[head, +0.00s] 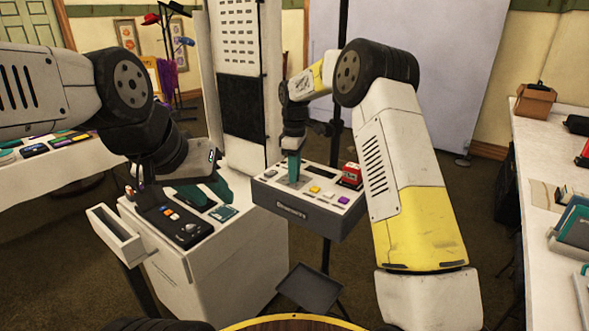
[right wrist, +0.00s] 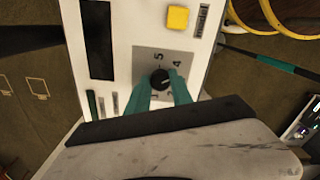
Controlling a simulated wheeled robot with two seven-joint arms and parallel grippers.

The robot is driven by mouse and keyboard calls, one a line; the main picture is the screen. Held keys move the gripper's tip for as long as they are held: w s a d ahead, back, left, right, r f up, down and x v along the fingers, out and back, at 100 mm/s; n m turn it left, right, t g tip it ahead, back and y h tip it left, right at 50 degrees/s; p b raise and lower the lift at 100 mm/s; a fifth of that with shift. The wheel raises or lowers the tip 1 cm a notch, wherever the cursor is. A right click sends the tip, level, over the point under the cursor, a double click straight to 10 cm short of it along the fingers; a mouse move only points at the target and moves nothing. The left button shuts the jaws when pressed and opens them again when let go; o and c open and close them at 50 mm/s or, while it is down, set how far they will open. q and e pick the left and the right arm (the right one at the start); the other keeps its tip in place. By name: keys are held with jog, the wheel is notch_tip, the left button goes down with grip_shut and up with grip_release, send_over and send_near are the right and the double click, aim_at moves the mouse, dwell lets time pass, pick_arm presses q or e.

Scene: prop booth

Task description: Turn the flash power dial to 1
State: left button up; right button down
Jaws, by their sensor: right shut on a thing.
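The flash power dial (right wrist: 160,79) is a small black knob on a grey plate (right wrist: 147,62) in the right wrist view. The numerals 5 and 4 show beside it; others are partly hidden by the fingers, and I cannot tell where its mark points. The plate is on the control box (head: 291,208) in the head view. My right gripper (right wrist: 159,90) has its teal fingers on both sides of the dial and is shut on it; it also shows in the head view (head: 293,167), pointing down and hiding the dial. My left gripper (head: 205,191) has its teal fingers apart, with nothing between them.
The box top carries a red device (head: 350,175), a yellow button (head: 314,188) and a purple button (head: 343,199). A black control panel (head: 172,221) lies on the white cabinet (head: 215,260) below my left gripper; the cabinet's drawer (head: 115,235) stands open.

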jog(key=m, duration=0.6)
jog(key=shift+r+m, duration=0.1)
jog(key=shift+m, duration=0.2)
jog(key=m, duration=0.6)
jog(key=shift+a, duration=0.1)
jog(key=m, duration=0.6)
jog(key=shift+m, duration=0.3)
jog(key=m, duration=0.6)
jog(key=shift+m, duration=0.4)
jog(key=shift+w, duration=0.1)
jog(key=c, duration=1.1)
grip_release()
jog(key=shift+r, duration=3.9)
